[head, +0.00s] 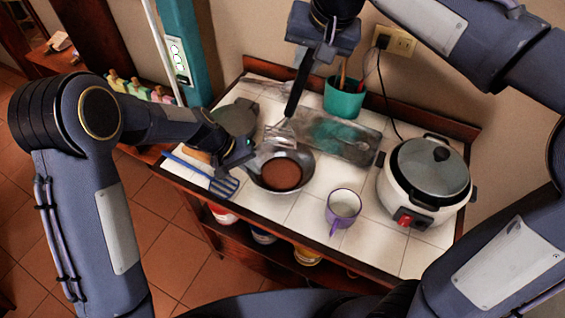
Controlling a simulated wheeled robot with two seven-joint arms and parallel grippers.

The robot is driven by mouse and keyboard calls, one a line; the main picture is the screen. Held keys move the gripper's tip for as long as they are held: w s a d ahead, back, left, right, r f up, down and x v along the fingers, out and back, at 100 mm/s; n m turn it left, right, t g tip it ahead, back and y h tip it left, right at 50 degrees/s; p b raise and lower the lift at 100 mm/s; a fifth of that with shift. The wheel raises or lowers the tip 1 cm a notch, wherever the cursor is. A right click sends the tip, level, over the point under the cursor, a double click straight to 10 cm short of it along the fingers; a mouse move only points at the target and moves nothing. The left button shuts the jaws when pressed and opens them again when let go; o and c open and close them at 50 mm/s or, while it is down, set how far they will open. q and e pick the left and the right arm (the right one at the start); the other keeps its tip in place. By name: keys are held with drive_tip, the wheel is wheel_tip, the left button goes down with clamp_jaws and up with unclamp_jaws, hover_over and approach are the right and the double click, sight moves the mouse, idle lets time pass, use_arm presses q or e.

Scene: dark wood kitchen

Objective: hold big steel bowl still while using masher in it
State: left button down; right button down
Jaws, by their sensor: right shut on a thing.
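The big steel bowl (306,163) sits on the white tiled counter with brown contents in it. My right gripper (318,56) is shut on the black handle of the masher (293,100), above and behind the bowl. The masher hangs tilted, and its metal head is at the bowl's back edge in the picture; I cannot tell whether it touches the bowl. My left gripper (243,157) is at the bowl's left rim. Its fingers are small and dark here, so I cannot tell whether they grip the rim.
A blue slotted spatula (222,185) lies left of the bowl. A purple-rimmed mug (343,208) and a white cooker (425,180) stand to the right. A metal tray (350,142) and a green utensil pot (344,99) are behind.

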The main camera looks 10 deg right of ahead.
use_arm(q)
drive_tip(key=c, duration=1.6)
unclamp_jaws()
drive_tip(key=shift+r, duration=0.1)
drive_tip(key=v, duration=1.2)
